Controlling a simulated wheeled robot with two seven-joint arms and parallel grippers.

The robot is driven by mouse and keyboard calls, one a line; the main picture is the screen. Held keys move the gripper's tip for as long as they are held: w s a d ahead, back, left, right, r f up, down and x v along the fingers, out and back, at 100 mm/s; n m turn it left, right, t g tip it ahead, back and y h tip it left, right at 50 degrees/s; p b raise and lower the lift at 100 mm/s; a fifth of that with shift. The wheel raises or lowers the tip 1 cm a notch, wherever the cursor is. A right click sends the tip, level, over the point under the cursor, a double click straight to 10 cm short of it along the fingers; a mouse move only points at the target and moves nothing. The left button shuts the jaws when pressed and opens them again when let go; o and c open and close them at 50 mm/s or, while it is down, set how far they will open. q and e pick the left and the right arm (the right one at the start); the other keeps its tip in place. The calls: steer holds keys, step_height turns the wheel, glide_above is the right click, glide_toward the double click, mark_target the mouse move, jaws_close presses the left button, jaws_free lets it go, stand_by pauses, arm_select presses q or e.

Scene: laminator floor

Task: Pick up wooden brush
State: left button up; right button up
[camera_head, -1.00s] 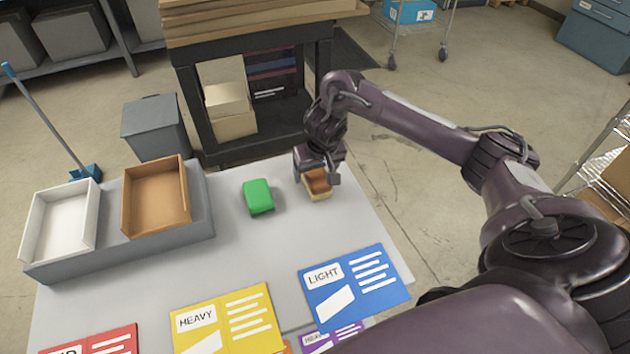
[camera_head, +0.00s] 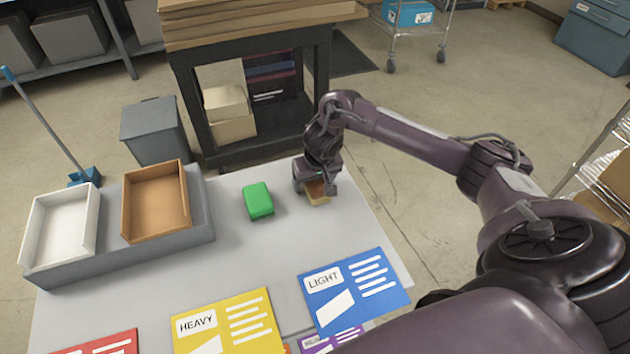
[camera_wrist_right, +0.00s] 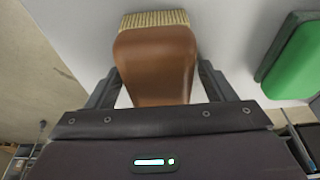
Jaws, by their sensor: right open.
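The wooden brush (camera_head: 317,196) lies on the grey table near its far right edge, mostly hidden under my right gripper in the head view. In the right wrist view the brush (camera_wrist_right: 155,60) shows a brown wooden back and a strip of pale bristles at its far end. My right gripper (camera_head: 316,188) is above the brush. Its fingers (camera_wrist_right: 156,88) are open, one on each side of the brown body, with a small gap beside it. My left gripper is not in view.
A green block (camera_head: 258,200) sits just left of the brush. A white tray (camera_head: 34,235) and a brown tray (camera_head: 127,222) stand on a grey base at the left. Coloured cards, such as the blue one (camera_head: 388,292), lie in front. The table's middle is clear.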

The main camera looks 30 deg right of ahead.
steer(key=shift+c, duration=0.2)
steer(key=c, duration=1.5)
